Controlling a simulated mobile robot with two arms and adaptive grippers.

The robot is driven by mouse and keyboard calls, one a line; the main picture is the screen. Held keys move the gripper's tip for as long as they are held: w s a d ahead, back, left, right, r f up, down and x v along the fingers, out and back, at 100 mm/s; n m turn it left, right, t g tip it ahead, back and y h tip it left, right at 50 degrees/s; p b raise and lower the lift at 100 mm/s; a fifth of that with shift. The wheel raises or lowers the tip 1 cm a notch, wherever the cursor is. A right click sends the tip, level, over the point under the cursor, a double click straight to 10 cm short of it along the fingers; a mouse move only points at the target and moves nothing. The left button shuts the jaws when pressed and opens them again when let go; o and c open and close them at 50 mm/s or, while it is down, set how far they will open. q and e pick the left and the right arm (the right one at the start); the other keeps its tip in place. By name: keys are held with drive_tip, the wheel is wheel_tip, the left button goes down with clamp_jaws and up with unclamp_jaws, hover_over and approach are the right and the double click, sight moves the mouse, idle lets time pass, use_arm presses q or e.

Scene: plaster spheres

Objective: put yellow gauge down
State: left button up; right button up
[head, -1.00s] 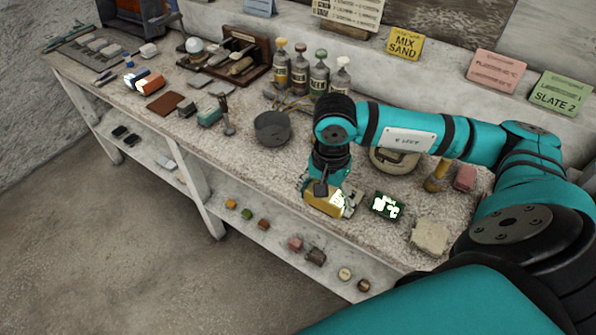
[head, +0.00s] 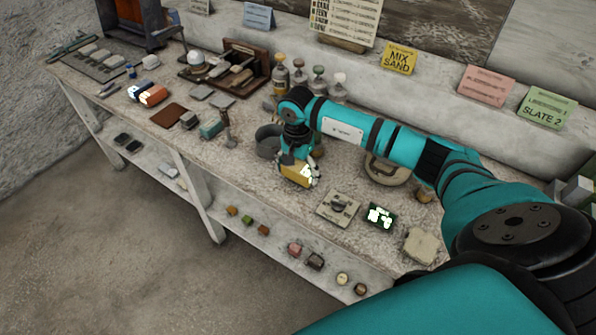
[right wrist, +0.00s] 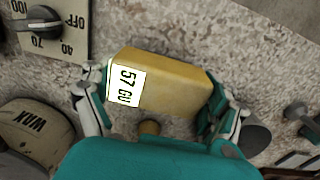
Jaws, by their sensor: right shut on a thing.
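The yellow gauge (head: 296,173) is a yellow block with a white label. In the right wrist view the gauge (right wrist: 170,84) shows the label "57 GU" and lies between the two fingers. My right gripper (head: 299,167) is shut on it, over the front part of the bench top (head: 262,182). In the right wrist view the fingers of my right gripper (right wrist: 160,98) press on its two ends. I cannot tell whether its underside touches the bench. My left gripper is not in view.
A dial plate (head: 339,208), a green gauge with a lit display (head: 381,215) and a pale slab (head: 421,246) lie to the right. A grey pot (head: 268,140) stands close behind on the left. Bare bench lies to the left of the gauge.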

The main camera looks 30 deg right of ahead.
drive_tip(key=shift+f, duration=0.9)
drive_tip(key=o, duration=1)
